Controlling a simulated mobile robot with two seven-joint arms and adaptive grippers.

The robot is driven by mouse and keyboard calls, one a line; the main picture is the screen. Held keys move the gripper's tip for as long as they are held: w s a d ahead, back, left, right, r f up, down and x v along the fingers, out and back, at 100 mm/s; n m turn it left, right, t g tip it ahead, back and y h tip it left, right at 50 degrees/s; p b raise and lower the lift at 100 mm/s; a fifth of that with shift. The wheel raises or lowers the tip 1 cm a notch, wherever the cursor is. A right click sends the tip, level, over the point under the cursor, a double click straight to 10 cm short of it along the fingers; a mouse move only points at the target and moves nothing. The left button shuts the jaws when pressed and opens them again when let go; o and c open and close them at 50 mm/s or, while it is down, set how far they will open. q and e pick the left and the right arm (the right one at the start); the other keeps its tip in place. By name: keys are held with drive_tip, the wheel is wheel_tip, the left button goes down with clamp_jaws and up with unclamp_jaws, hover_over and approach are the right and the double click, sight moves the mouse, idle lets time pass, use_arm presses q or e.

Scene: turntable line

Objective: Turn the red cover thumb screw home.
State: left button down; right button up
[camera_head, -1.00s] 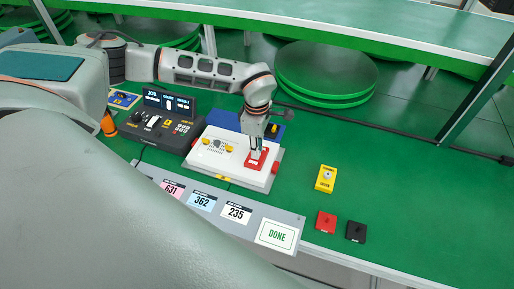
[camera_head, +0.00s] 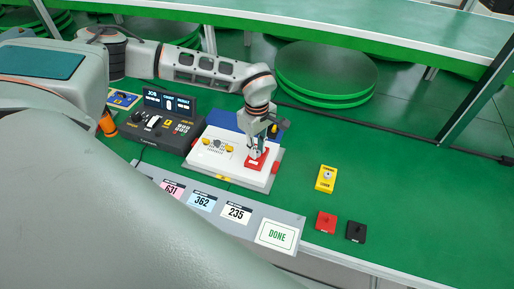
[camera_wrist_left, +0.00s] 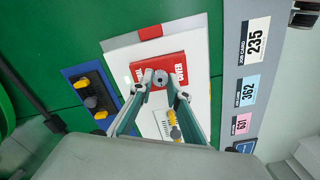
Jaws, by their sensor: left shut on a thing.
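The red cover (camera_head: 251,165) lies on the right part of the white panel (camera_head: 222,168); it also shows in the left wrist view (camera_wrist_left: 171,66). A grey round thumb screw (camera_wrist_left: 160,78) stands at the cover's near edge in the left wrist view. My left gripper (camera_wrist_left: 160,84) reaches down over the cover, its two fingertips on either side of the screw and shut on it. In the head view the left gripper (camera_head: 256,153) hides most of the screw. My right gripper is not in view.
Yellow knobs (camera_head: 206,142) stand on the white panel's left part. A black console with a display (camera_head: 168,103) is to the left. Yellow (camera_head: 325,180), red (camera_head: 325,223) and black (camera_head: 356,232) blocks lie right. A grey strip with cards and a DONE sign (camera_head: 277,236) runs in front.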

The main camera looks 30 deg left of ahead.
use_arm(q)
drive_tip(key=shift+w+r, duration=0.25)
drive_tip(key=c, duration=2)
unclamp_jaws()
drive_tip(key=shift+o, duration=0.5)
drive_tip(key=shift+s, duration=0.15)
drive_tip(key=shift+f, duration=0.1)
wheel_tip(320, 180, up, 12)
